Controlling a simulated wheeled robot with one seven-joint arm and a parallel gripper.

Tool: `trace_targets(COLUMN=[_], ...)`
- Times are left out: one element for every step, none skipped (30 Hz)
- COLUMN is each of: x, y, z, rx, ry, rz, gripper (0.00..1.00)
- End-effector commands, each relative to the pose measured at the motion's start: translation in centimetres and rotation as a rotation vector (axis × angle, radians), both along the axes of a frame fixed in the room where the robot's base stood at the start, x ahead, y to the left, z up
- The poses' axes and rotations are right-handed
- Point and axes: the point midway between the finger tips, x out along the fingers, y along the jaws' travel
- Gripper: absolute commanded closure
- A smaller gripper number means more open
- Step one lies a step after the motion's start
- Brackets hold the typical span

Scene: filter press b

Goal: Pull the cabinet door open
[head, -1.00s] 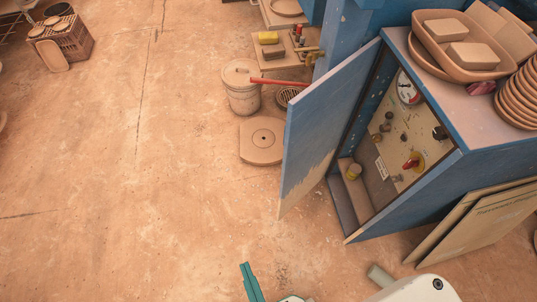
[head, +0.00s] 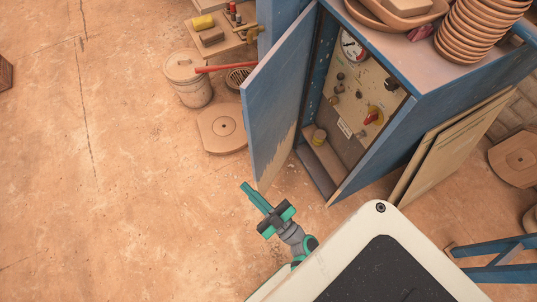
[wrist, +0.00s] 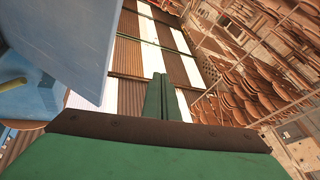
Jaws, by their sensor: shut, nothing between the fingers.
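The blue cabinet (head: 378,160) stands right of centre in the head view. Its door (head: 272,100) stands ajar, swung out to the left, with worn bare paint near its bottom edge. The opening shows a panel (head: 350,95) with a gauge, knobs and a red-and-yellow switch. My gripper (head: 250,192) is just below the door's lower end in the picture, shut and empty. In the wrist view the green fingers (wrist: 161,98) are together, and a blue surface, likely the door (wrist: 75,40), fills the upper left. I cannot tell whether the fingers touch the door.
A lidded bucket (head: 188,80) and a round-topped slab (head: 222,128) lie left of the door. Flat boards (head: 450,140) lean on the cabinet's right side. Stacked clay bowls (head: 485,30) stand on top. A blue trestle (head: 495,260) is at lower right. The floor at left is clear.

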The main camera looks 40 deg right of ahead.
Motion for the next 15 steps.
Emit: trace_targets(x=[0.6,0.8,1.0,1.0,1.1,1.0,0.9,0.8,0.5,0.2,-0.1,-0.6,-0.9,-1.3,-1.9], y=[-2.1,-3.0,-4.3,-5.3,-6.3,-7.7,-8.7,-9.8,-11.2,-12.3,-13.3,-14.6,-15.4,-16.3,-17.2], z=[-0.9,-1.5,-2.3,-2.9,-3.5,-4.3,-4.8,-5.4,-6.1,-6.6,-7.0,-7.5,-7.8,-8.1,-8.4], rx=[-0.012,-0.014,-0.015,-0.013,-0.009,0.0,0.008,0.019,0.035,0.05,0.065,0.086,0.102,0.118,0.14], ry=[0.01,0.022,0.042,0.057,0.073,0.1,0.119,0.14,0.169,0.191,0.213,0.241,0.261,0.28,0.303], rz=[0.013,0.027,0.047,0.062,0.077,0.097,0.113,0.127,0.145,0.159,0.171,0.187,0.199,0.21,0.222], gripper=[1.0,1.0,1.0,1.0,1.0,1.0,1.0,1.0,1.0,1.0,1.0,1.0,1.0,1.0,1.0])
